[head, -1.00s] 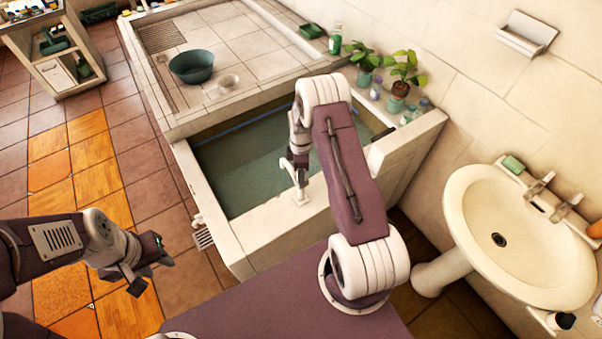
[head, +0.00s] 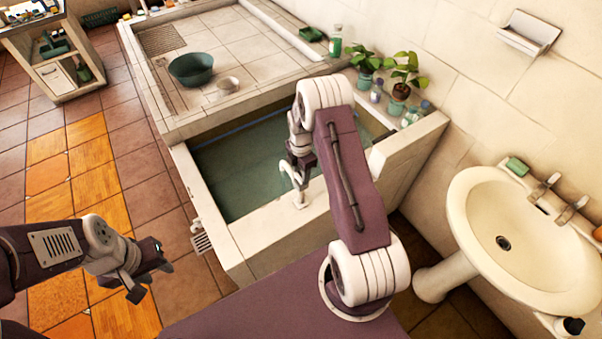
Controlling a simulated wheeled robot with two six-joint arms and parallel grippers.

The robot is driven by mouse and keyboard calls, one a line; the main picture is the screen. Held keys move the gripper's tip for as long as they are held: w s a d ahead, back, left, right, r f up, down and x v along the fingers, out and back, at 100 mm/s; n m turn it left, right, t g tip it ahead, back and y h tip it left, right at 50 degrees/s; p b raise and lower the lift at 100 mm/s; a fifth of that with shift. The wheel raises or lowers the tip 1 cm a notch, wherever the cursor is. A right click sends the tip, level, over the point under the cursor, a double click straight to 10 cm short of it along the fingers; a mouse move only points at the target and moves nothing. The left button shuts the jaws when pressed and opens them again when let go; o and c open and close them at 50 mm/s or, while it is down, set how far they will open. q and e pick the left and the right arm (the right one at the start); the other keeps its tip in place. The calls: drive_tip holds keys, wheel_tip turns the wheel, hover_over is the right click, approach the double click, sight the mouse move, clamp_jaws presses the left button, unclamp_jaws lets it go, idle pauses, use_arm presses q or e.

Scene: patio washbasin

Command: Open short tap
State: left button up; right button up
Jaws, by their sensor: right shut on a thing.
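A short white tap (head: 285,170) with a curved spout stands upright on the near rim of the water-filled tank. My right gripper (head: 301,180) is at the tap, pointing down, and is shut on its upper part. I take the part held to be the tap's handle, but the jaws and wrist hide most of it. No stream from the spout can be made out. My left gripper (head: 152,282) hangs over the tiled floor at lower left, with its fingers apart and nothing between them.
Potted plants (head: 400,92) and bottles stand at the right corner. A white washbasin (head: 466,225) with two taps is at right.

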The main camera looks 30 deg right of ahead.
drive_tip(key=shift+w, duration=0.1)
idle(0.3)
drive_tip(key=o, duration=1.4)
drive_tip(key=shift+r, duration=0.1)
wheel_tip(320, 180, up, 8)
drive_tip(key=shift+f+b, duration=0.1)
drive_tip(key=shift+b, duration=0.9)
drive_tip(key=shift+r, duration=0.55)
